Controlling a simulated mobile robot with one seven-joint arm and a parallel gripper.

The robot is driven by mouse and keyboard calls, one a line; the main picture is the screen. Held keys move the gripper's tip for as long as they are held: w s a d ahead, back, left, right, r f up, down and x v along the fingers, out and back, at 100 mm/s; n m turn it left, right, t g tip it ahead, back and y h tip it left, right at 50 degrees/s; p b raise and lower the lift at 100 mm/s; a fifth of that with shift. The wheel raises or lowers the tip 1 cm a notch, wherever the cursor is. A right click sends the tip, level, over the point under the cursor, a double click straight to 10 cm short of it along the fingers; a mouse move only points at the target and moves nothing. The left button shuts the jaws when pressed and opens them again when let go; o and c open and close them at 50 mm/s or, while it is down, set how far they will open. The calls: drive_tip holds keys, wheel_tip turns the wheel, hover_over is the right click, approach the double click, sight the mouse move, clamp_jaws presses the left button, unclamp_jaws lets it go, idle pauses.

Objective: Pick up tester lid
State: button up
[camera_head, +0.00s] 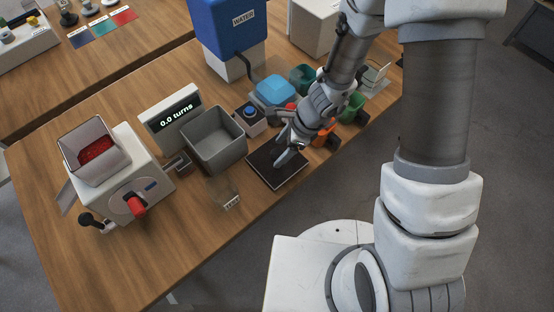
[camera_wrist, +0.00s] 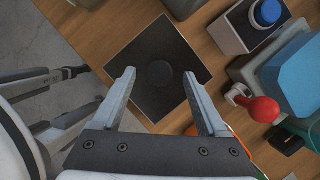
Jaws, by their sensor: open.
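A dark square plate (camera_head: 287,178) with a thin pale edge lies flat near the table's front edge. In the wrist view, the plate (camera_wrist: 150,38) has a round black piece (camera_wrist: 159,75) at its middle, like a knob or small disc. It is the likely tester lid, but I cannot tell whether plate and round piece are one thing. My gripper (camera_wrist: 159,88) is open and empty, pointing down over the plate. Its fingertips show on either side of the round piece; contact is not clear. In the head view, my gripper (camera_head: 281,159) hides part of the plate.
A blue button box (camera_wrist: 265,14) and a blue-topped device (camera_wrist: 296,75) with a red ball-ended lever (camera_wrist: 264,109) stand to the right. Orange and green items crowd the right side.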

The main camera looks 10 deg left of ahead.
drive_tip(key=x, duration=0.3)
drive_tip(key=shift+r+b, duration=0.1)
drive_tip(key=shift+b, duration=0.3)
clamp_jaws()
